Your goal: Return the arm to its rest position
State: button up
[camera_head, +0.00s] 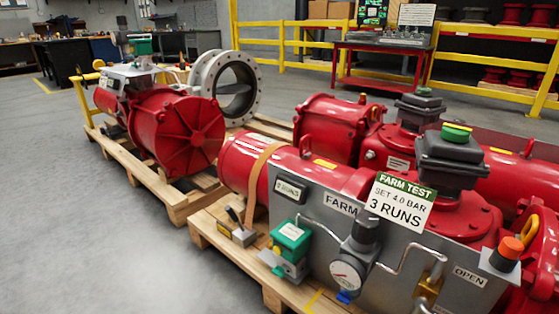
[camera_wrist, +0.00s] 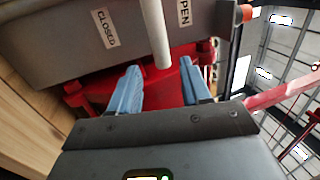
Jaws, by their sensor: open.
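My gripper (camera_wrist: 160,68) shows in the wrist view with its two blue fingers spread apart and nothing gripped between them. The end of a pale round bar (camera_wrist: 155,32) lies just beyond the fingertips, between their lines; I cannot tell whether it touches them. Behind it is a grey panel (camera_wrist: 60,40) with a CLOSED label (camera_wrist: 105,28) and an OPEN label (camera_wrist: 184,12). Red actuator parts (camera_wrist: 160,85) lie behind the fingers. My arm and gripper are not visible in the head view.
In the head view, a red actuator (camera_head: 262,165) with a grey control panel (camera_head: 320,232) sits on a wooden pallet (camera_head: 215,225). Another red valve assembly (camera_head: 178,130) stands on a pallet to the left. Yellow railings (camera_head: 285,42) stand behind. Grey floor (camera_head: 70,220) is free at left.

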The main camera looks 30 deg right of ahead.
jog(key=s+a+r+n+t+y, duration=0.3)
jog(key=s+a+r+n+y, duration=0.2)
jog(key=a+r+n+y, duration=0.8)
jog(key=s+a+r+n+t+y, duration=0.5)
jog(key=a+n, duration=0.4)
jog(key=n, duration=0.9)
notch_tip(320, 180, up, 34)
jog(key=g+y+p, duration=0.1)
jog(key=p, duration=3.2)
jog(key=shift+s+f+p, duration=0.2)
jog(key=shift+f+p, duration=0.05)
jog(key=shift+p, duration=0.1)
jog(key=shift+f, duration=0.15)
